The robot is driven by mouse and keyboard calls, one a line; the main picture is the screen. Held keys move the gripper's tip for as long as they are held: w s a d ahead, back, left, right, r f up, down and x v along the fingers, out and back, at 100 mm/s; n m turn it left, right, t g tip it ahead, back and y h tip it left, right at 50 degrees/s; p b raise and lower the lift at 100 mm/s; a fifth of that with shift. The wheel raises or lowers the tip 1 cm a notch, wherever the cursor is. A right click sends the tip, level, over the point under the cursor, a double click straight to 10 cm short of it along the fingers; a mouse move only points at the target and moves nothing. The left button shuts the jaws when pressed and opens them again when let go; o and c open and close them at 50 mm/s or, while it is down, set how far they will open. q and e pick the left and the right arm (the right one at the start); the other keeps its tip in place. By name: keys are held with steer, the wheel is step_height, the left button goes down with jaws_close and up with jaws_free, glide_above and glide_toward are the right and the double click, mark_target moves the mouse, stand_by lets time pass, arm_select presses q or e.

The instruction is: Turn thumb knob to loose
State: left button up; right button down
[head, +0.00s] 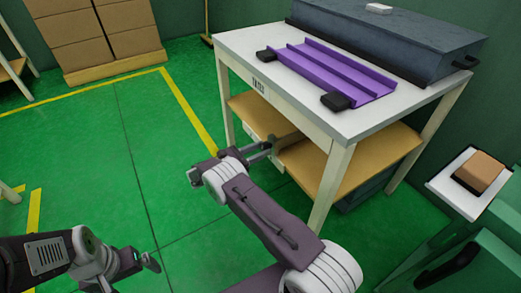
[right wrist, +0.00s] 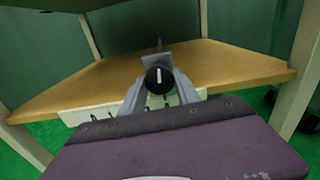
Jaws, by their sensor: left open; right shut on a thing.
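The thumb knob (right wrist: 159,78) is a round black knob with a white line that stands nearly upright in the right wrist view. My right gripper (right wrist: 160,92) is shut on it, one grey finger on each side. In the head view my right gripper (head: 268,150) reaches in under the white tabletop at the table's front left side; the knob is too small to make out there. My left gripper (head: 148,262) is open and empty at the lower left, over the green floor and away from the table.
The white table (head: 240,42) carries a purple channel part (head: 325,72) with black end blocks and a dark grey case (head: 385,42). A wooden lower shelf (head: 375,150) lies below. A small white stand with a brown block (head: 480,171) is at the right.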

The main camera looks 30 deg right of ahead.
steer(key=shift+n, duration=0.6)
steer(key=c, duration=0.9)
jaws_free()
steer(key=shift+a, duration=0.1)
steer(key=a+p, duration=0.1)
steer(key=a, duration=0.8)
steer(key=shift+s, duration=0.4)
